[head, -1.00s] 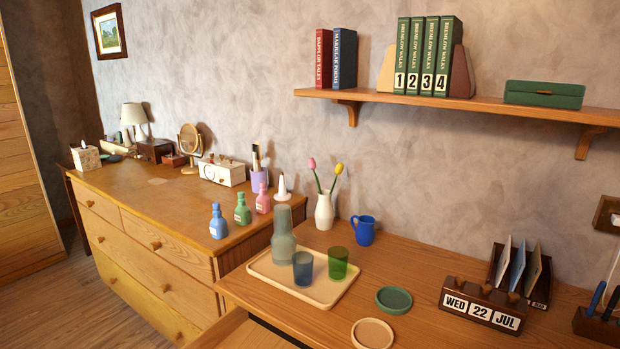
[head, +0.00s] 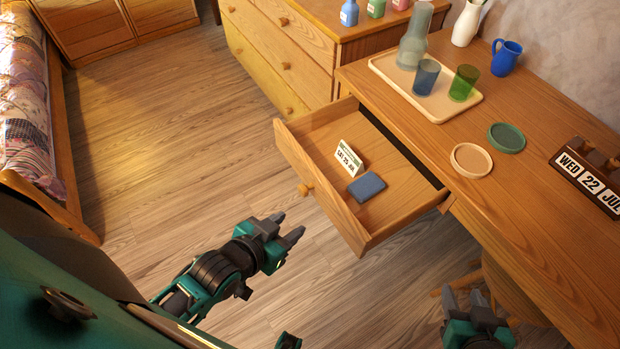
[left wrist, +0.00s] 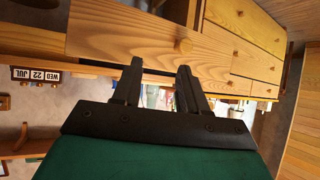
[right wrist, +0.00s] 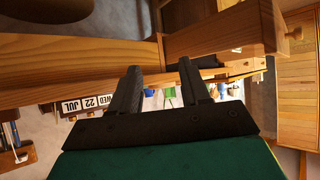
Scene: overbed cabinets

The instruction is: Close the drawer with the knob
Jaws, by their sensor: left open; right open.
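The desk drawer (head: 335,187) is pulled out from under the wooden desk, and its front carries a small round wooden knob (head: 305,190). Inside lie a white date card (head: 348,158) and a blue flat item (head: 367,187). My left gripper (head: 285,226) is open and empty, in front of the drawer and lower left of the knob, apart from it. In the left wrist view the drawer front (left wrist: 150,40) and its knob (left wrist: 184,46) show ahead of the fingers. My right gripper (head: 467,300) is open and empty at the desk's near side, right of the drawer.
The desk top (head: 450,140) holds a tray (head: 440,104) with a carafe and glasses, two coasters and a date block (head: 590,180). A dresser (head: 285,50) with knobs stands behind the drawer. A bed (head: 25,110) is at left. The floor (head: 180,140) between is clear.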

